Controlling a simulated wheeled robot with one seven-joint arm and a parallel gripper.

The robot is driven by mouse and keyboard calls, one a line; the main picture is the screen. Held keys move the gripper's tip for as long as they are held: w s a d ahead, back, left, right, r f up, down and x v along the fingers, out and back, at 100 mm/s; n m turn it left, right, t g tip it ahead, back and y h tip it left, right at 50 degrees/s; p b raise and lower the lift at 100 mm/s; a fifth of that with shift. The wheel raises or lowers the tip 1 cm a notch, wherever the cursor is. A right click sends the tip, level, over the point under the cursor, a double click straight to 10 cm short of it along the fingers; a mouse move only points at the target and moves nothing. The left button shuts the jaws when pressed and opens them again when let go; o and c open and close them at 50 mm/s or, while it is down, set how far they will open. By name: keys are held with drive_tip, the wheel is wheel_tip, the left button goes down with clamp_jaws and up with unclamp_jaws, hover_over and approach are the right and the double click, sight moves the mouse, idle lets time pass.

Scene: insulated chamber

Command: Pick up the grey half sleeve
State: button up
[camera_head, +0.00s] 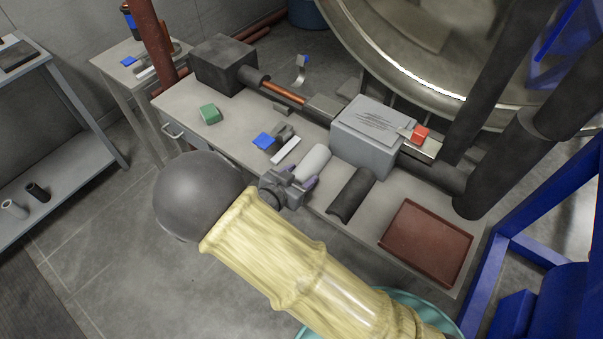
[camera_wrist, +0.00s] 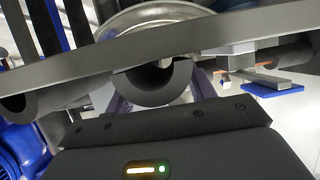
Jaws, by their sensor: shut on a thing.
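The grey half sleeve (camera_head: 312,162) is a light grey, rounded half-tube near the front edge of the bench. My gripper (camera_head: 301,177) is at its near end, with the purple fingers shut around it. In the wrist view the grey half sleeve (camera_wrist: 158,86) shows end-on as a dark curved shape between the purple fingers (camera_wrist: 163,98). It appears to be against the bench top; I cannot see a clear gap. A darker half sleeve (camera_head: 351,194) lies just to its right in the head view, apart from it.
A grey block (camera_head: 367,139) stands behind the sleeves. A reddish-brown tray (camera_head: 428,243) lies at the bench's right end. A blue-ended tool (camera_head: 264,141), a white strip (camera_head: 286,150) and a green block (camera_head: 210,114) lie to the left. Dark pipes and a blue frame bound the right.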

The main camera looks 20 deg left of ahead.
wheel_tip(320, 180, up, 18)
drive_tip(key=p, duration=0.1)
drive_tip(key=shift+f, duration=0.15)
